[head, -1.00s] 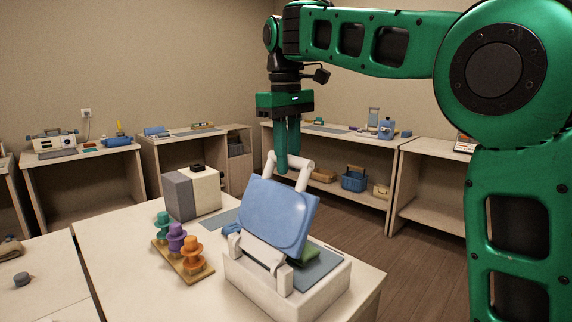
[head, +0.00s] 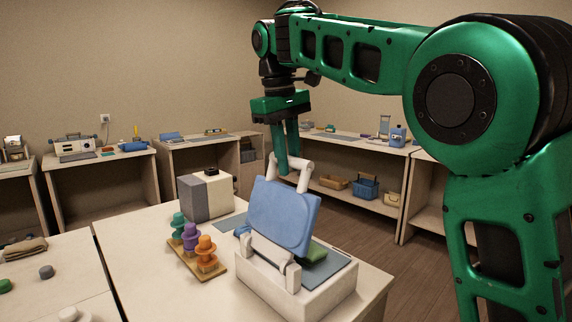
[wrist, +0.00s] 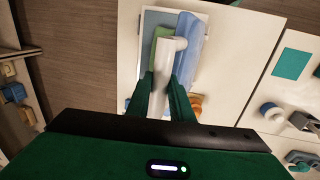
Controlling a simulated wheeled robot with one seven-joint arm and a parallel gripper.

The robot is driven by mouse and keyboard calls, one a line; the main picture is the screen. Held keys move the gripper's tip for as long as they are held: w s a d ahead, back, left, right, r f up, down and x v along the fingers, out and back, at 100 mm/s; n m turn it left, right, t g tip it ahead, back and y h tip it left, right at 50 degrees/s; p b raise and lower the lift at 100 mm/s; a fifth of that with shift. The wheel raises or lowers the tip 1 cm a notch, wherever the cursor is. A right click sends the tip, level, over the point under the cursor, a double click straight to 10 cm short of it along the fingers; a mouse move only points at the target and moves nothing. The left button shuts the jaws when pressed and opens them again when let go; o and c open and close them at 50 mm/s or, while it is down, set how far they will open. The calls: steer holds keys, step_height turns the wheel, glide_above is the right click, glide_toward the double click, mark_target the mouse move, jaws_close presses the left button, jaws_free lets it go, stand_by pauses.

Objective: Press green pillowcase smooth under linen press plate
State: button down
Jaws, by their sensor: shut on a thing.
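The linen press has a white base (head: 300,292) near the right front of the table. Its blue plate (head: 283,215) stands raised and tilted on its hinge. The green pillowcase (head: 314,253) lies on the grey bed (head: 334,266) under the open plate, mostly hidden in the head view. It also shows beside the plate in the wrist view (wrist: 160,36). My gripper (head: 287,168) is shut on the plate's white handle (head: 304,178). The wrist view shows both fingers at the handle (wrist: 161,82), by the plate (wrist: 190,48).
A wooden stand with teal, purple and orange pegs (head: 204,258) is left of the press. A grey and white box (head: 208,196) stands behind it. Shelves (head: 350,196) line the walls.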

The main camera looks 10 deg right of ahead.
steer(key=shift+r, duration=0.15)
stand_by(0.4)
steer(key=c, duration=1.6)
jaws_free()
steer(key=shift+s, duration=0.15)
steer(key=shift+a, duration=0.1)
